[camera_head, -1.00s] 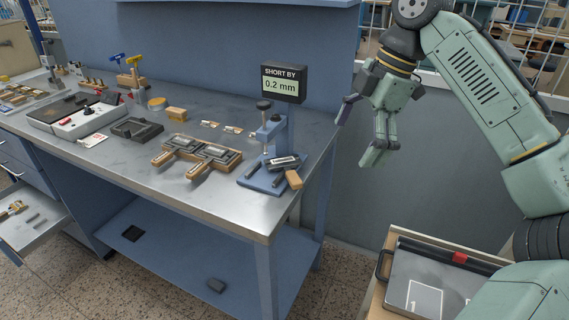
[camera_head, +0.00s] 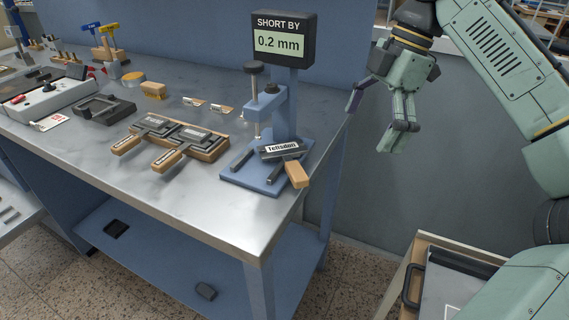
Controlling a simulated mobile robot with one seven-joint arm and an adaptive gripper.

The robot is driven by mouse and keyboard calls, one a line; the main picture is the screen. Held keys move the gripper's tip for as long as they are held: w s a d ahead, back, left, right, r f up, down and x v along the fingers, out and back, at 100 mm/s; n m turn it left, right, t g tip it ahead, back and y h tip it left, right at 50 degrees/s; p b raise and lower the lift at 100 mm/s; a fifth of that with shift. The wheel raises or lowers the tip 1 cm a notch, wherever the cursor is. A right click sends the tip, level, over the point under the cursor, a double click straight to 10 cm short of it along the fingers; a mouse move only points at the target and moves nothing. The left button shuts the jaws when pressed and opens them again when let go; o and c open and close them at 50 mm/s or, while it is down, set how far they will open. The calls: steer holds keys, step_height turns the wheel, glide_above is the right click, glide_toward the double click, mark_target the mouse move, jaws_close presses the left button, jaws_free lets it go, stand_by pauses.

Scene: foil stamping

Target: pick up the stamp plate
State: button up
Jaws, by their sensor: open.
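A dark plate piece with a white label reading roughly "Tettsdon" (camera_head: 283,149) rests tilted on the blue gauge stand (camera_head: 262,178) at the bench's right end. A wooden handle (camera_head: 297,174) sticks out at its lower right. I cannot tell for sure whether this is the stamp plate. Two more wooden-handled pieces with grey plates (camera_head: 190,138) lie on the bench to its left. My gripper (camera_head: 372,125) is open and empty, right of the stand and beyond the bench's right edge, apart from everything.
A display (camera_head: 283,40) reading "SHORT BY 0.2 mm" stands above the gauge. A dark frame (camera_head: 103,109), a white-topped box (camera_head: 48,100) and a wooden block (camera_head: 153,90) lie further left. The bench front (camera_head: 190,205) is clear.

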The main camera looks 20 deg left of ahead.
glide_above(295, 165)
steer(key=w+d, duration=0.1)
steer(key=shift+w+d+r+b, duration=0.1)
steer(key=shift+w+d+b, duration=0.1)
steer(key=shift+b, duration=0.15)
steer(key=shift+x, duration=2.5)
steer(key=shift+s+a, duration=0.15)
steer(key=shift+c, duration=0.2)
steer(key=c, duration=1.9)
steer(key=shift+o, duration=0.2)
steer(key=shift+c, duration=0.8)
steer(key=shift+r, duration=0.15)
